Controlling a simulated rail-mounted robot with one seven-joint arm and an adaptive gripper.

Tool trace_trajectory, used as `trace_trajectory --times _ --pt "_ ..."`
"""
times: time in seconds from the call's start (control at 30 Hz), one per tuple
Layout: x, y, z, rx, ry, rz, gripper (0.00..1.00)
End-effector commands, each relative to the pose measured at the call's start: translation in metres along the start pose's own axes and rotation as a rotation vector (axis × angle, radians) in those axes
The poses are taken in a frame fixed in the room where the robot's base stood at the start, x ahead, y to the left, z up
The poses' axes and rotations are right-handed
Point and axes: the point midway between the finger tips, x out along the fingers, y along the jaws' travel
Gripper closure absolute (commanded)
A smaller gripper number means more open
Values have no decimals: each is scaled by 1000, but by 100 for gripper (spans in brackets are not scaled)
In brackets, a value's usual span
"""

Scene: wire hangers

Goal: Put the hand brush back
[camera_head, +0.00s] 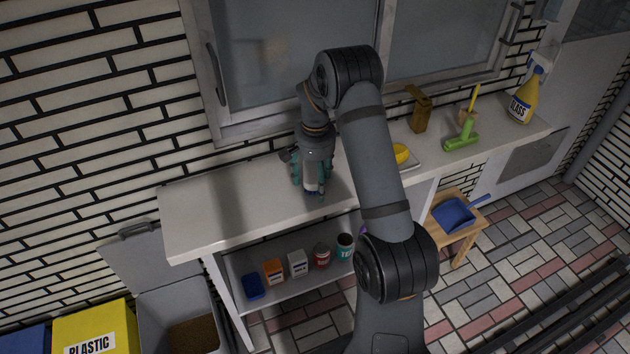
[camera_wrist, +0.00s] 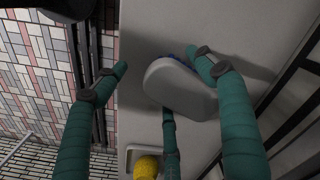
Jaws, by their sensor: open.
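A pale grey rounded block with a little blue at its far edge (camera_wrist: 180,88), which looks like the hand brush, shows between my fingers in the wrist view, over the counter (camera_wrist: 150,35). My gripper (camera_head: 310,182) is open above the left half of the counter in the head view, pointing down. In the wrist view one finger overlaps the block's right side, another sits below it, and the left finger is well apart from it. Contact cannot be told. In the head view my fingers mostly hide the block. A blue dustpan (camera_head: 455,213) lies on a wooden stool (camera_head: 462,238).
A yellow sponge (camera_head: 401,153) in a dish, a brown container (camera_head: 420,112), a green tool (camera_head: 462,140) and a spray bottle (camera_head: 525,98) stand right along the counter. The window (camera_head: 270,60) is behind. Several small containers sit on the shelf (camera_head: 300,290) below. The counter's left end is clear.

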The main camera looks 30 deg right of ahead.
Motion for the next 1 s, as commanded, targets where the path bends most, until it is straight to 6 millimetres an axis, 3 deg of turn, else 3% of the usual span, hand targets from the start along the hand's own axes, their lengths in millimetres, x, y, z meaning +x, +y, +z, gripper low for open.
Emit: trace_trajectory --times 0.27,0.43,0.8,1.0 --pt "-1 0 0 0 0 0 28" --pt "-12 -1 -1 0 4 -2 28" --pt "-90 -1 -1 0 5 -2 28" --pt "-116 0 0 1 2 -1 28"
